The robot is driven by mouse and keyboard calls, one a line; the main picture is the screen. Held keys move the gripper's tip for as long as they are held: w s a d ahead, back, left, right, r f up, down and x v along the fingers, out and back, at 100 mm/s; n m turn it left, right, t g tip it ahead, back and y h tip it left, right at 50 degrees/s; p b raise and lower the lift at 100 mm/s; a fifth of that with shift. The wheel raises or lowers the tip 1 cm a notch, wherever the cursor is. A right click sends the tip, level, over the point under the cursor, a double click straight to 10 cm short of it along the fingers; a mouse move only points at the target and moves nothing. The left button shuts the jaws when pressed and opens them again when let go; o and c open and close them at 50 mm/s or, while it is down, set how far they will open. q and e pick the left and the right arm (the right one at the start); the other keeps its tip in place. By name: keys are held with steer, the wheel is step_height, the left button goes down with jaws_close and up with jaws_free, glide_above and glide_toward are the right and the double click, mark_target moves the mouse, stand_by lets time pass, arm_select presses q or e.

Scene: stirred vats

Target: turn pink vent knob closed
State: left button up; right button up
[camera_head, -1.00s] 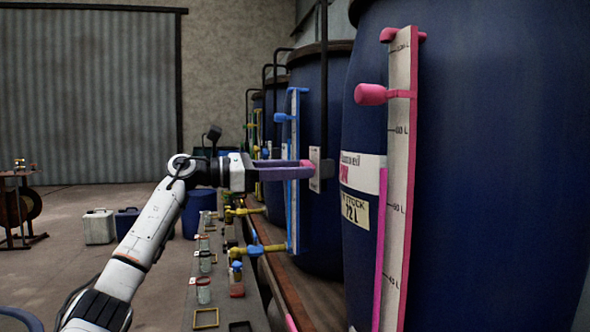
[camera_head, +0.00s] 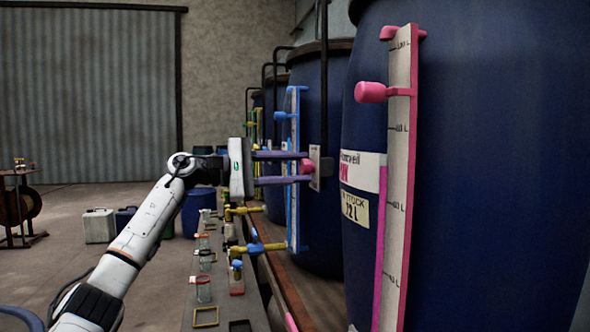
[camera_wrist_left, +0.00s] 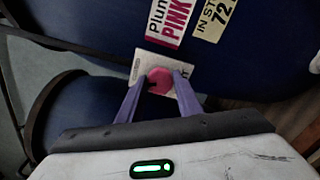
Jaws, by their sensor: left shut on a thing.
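The pink vent knob (camera_head: 307,166) sticks out from a pale plate (camera_head: 315,168) in front of the blue vats. In the left wrist view the knob (camera_wrist_left: 160,81) shows as a pink rounded shape on its pale plate (camera_wrist_left: 143,66). My left gripper (camera_head: 305,167) is shut on the knob, with one purple finger above it and one below. In the left wrist view the fingers (camera_wrist_left: 160,90) lie on either side of the knob. A dark mark shows at the knob's left side there. My right gripper is not in view.
A large blue vat (camera_head: 480,180) with a pink-edged gauge (camera_head: 398,170) fills the right. A blue gauge (camera_head: 294,170) and yellow valves (camera_head: 258,249) stand along the row. Jars (camera_head: 204,289) line a low ledge.

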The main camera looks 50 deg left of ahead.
arm_select(q)
steer(key=m, duration=0.4)
steer(key=shift+m, duration=0.4)
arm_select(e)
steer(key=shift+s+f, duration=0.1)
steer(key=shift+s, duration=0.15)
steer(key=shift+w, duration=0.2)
arm_select(q)
steer(key=o, duration=1)
steer(key=shift+o, duration=0.2)
steer(key=shift+s+a+f+b, duration=0.1)
steer(key=shift+s+b, duration=0.15)
steer(key=shift+b, duration=0.1)
steer(key=b+v, duration=0.3)
steer(key=v, duration=0.6)
steer(key=shift+s+a+b, duration=0.2)
steer(key=shift+s+b, duration=0.15)
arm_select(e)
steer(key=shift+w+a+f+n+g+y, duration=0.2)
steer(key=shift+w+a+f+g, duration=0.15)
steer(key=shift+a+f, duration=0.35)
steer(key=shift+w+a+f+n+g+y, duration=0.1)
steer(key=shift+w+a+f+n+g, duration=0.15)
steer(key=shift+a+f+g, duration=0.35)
